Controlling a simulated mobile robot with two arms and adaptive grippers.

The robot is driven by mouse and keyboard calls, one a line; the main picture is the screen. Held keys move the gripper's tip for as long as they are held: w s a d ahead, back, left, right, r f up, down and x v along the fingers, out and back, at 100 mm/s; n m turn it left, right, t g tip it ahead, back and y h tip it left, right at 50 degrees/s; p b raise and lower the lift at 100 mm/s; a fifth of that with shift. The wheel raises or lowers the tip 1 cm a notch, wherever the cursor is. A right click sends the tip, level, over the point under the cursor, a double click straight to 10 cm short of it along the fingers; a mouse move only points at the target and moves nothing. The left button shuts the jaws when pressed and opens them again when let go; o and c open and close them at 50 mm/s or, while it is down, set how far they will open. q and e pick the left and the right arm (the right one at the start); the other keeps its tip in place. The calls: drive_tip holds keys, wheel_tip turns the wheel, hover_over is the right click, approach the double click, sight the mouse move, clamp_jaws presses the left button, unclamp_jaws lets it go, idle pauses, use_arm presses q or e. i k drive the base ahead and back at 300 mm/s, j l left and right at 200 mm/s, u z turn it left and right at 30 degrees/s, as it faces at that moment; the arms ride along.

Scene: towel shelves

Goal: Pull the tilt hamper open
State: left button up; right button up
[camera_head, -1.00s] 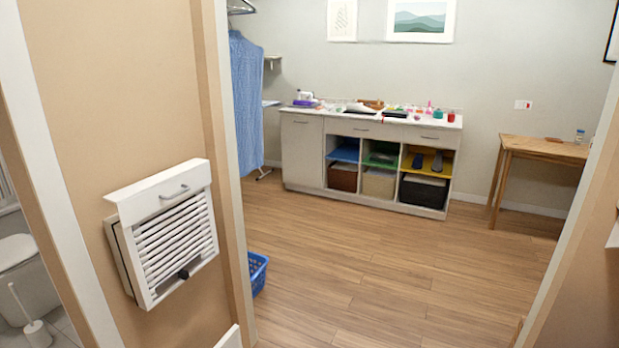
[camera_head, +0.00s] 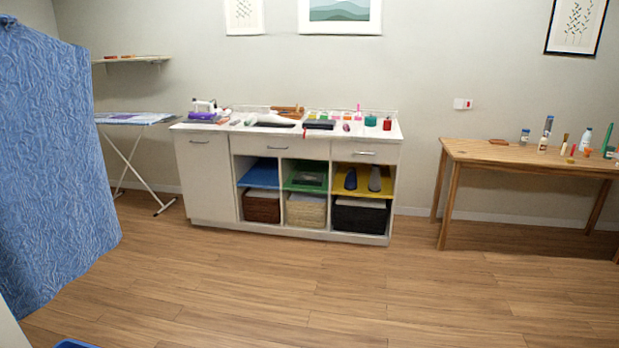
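A white counter unit (camera_head: 208,178) stands against the back wall. Its left part is a tall plain door front (camera_head: 206,172) with a bar handle near the top, flush with the unit and looking closed. I cannot tell for sure whether this front is the tilt hamper. To its right are drawers with handles above open compartments, which hold blue, green and yellow shelves and several baskets. Neither of my grippers is in view.
A large blue textured cloth (camera_head: 55,165) hangs at the left. An ironing board (camera_head: 135,119) stands behind it. A wooden table (camera_head: 480,155) with bottles stands at the right. A bit of blue basket (camera_head: 74,345) shows at the bottom edge. The wooden floor (camera_head: 330,290) ahead is clear.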

sight(204, 160)
drive_tip(key=i+u, duration=0.2)
drive_tip(key=i, duration=0.55)
drive_tip(key=i+u, duration=0.15)
drive_tip(key=i, duration=0.65)
drive_tip(key=i+l+u, duration=0.2)
drive_tip(key=i, duration=0.55)
